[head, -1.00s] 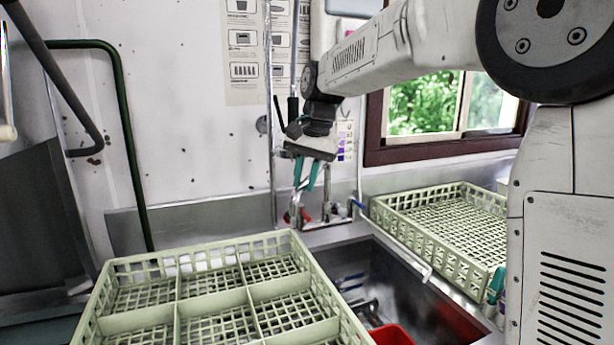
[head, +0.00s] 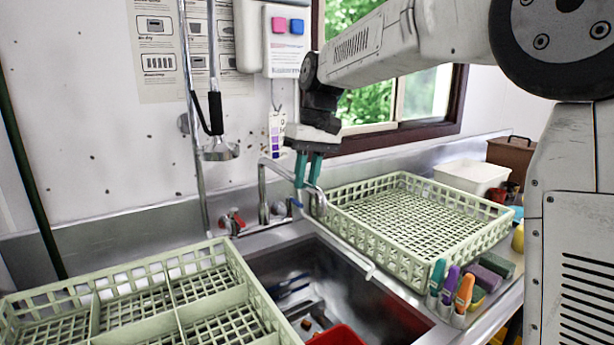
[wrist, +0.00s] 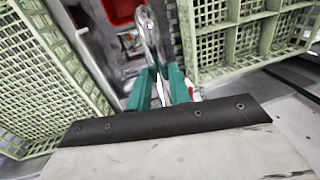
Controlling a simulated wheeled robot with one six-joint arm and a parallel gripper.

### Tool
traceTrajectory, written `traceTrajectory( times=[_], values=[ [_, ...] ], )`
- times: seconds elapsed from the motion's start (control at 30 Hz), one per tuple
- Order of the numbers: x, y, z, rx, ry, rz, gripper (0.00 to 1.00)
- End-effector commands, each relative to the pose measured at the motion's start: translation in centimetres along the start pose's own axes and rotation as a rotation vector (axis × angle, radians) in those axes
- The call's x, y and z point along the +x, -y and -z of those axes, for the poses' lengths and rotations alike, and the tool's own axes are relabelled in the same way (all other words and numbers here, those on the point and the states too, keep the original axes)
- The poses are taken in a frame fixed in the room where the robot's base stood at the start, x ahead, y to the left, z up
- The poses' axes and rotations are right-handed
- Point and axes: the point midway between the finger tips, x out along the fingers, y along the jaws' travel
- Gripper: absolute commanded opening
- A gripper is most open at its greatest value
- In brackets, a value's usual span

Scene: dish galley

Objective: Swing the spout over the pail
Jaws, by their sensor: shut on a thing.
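The metal spout (head: 287,168) rises from the tap behind the sink and reaches right over the sink's back right part. My gripper (head: 308,182) points down with its teal fingers shut on the spout, part way along it. In the wrist view the spout (wrist: 151,42) runs out from between the fingers (wrist: 160,92). The red pail (head: 336,336) stands in the sink, cut off by the bottom edge of the head view. In the wrist view the pail (wrist: 120,10) is just left of the spout's outer end.
A green divided rack (head: 245,285) stands left of the sink (head: 375,305), another green rack (head: 365,238) right of it. Bottles (head: 464,295) and sponges line the right counter. A spray head (head: 220,150) hangs by the wall. A red tap handle (head: 235,220) sits left of the spout.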

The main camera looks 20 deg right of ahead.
Motion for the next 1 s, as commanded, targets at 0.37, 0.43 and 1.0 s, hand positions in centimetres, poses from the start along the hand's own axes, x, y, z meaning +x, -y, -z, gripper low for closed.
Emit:
traceTrajectory(
  times=[0.37, 0.43, 1.0],
  values=[
    [-0.21, -0.59, 0.08, -0.031, 0.003, -0.001, 0.00],
    [-0.23, -0.66, 0.07, -0.030, 0.003, -0.002, 0.00],
    [-0.84, -0.51, 0.11, -0.029, 0.003, -0.001, 0.41]
  ],
)
